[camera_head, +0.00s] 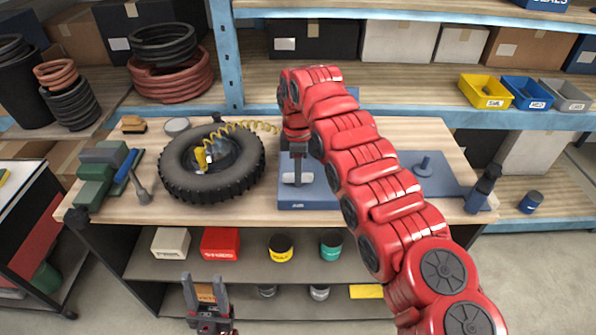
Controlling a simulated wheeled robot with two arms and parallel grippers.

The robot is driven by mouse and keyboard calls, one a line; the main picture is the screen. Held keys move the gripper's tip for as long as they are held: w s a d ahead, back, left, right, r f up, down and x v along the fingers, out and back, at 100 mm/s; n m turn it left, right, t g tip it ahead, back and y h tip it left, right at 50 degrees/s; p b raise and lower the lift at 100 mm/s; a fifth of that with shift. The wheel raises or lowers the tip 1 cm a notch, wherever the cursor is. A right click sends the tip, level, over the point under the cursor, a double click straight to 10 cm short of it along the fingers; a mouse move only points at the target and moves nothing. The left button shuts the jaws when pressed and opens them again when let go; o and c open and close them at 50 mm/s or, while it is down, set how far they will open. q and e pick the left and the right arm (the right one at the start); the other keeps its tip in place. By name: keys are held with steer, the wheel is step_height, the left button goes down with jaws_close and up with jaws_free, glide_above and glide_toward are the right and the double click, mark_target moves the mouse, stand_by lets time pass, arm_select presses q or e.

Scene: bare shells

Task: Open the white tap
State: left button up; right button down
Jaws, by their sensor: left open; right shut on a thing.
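A blue base (305,202) lies on the wooden workbench (350,214), with a small whitish piece, seemingly part of the white tap (291,178), low above it. My red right arm comes in from the lower right and arches over the bench. Its dark gripper (298,180) points down at the whitish piece and is shut on it. The fingers and arm hide much of the tap, so its handle position is unclear. My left gripper (203,281) is open and empty, in front of the bench near the lower shelf.
A large black tyre (180,185) with a coiled yellow hose (240,125) lies left of the base.

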steer(key=c, duration=0.7)
jaws_free()
step_height(320, 180, up, 3)
steer(key=shift+a+r, duration=0.1)
step_height(320, 180, up, 14)
steer(key=p, duration=1.3)
steer(key=shift+r, duration=0.15)
